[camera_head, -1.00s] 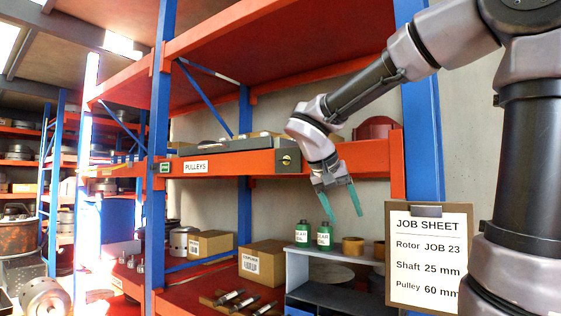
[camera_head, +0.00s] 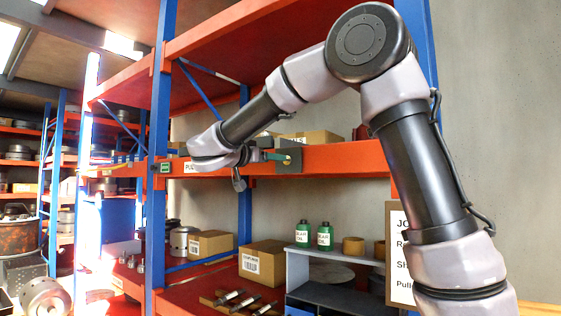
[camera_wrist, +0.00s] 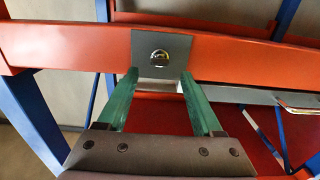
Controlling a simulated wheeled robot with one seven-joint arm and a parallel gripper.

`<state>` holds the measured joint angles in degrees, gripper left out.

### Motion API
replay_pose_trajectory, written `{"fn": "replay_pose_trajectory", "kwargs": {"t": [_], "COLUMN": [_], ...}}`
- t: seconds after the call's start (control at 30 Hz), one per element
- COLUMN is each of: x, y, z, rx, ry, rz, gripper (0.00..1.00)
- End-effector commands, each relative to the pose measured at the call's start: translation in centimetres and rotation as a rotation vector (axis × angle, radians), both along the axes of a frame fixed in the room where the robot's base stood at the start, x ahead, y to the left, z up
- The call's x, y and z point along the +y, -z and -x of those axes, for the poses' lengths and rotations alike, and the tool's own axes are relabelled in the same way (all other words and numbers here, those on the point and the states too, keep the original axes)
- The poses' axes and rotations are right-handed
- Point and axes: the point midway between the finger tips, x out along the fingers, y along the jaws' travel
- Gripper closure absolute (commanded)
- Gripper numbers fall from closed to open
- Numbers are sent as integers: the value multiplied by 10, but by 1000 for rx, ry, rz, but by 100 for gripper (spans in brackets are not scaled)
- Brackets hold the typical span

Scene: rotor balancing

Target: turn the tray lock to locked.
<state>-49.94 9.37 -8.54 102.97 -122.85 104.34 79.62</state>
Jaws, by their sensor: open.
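The tray lock is a grey plate (camera_head: 296,167) on the front of the orange shelf beam. In the wrist view its round metal knob (camera_wrist: 160,57) sits in the middle of the plate, with a dark horizontal band across it. My gripper (camera_head: 284,157) is at the plate, seen side-on in the head view, where it hides part of the lock. In the wrist view my gripper (camera_wrist: 160,76) is open and empty, with one green finger on each side of the knob. I cannot tell whether the fingertips touch the plate.
The orange beam (camera_head: 340,160) runs across, with boxes (camera_head: 312,137) on the shelf above. Below are two green bottles (camera_head: 324,236), cardboard boxes (camera_head: 264,262) and shafts. A blue upright (camera_head: 158,190) stands left. The job sheet (camera_head: 400,270) is partly hidden by my arm.

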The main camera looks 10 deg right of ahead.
Motion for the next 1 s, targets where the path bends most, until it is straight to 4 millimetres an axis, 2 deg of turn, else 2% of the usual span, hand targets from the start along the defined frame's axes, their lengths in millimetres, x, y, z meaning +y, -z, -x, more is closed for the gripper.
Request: {"fn": "replay_pose_trajectory", "kwargs": {"t": [0.1,0.3,0.67,0.7,0.87,1.0], "x": [-17,-33,-38,-38,-38,-38], "y": [0,0,0,0,0,0], "z": [-16,-33,-38,-38,-38,-38], "rx": [1,2,2,2,2,3], "ry": [3,1,-1,-1,-1,-1], "rz": [1,1,1,1,1,1], "gripper": [32,32,32,36,98,100]}}
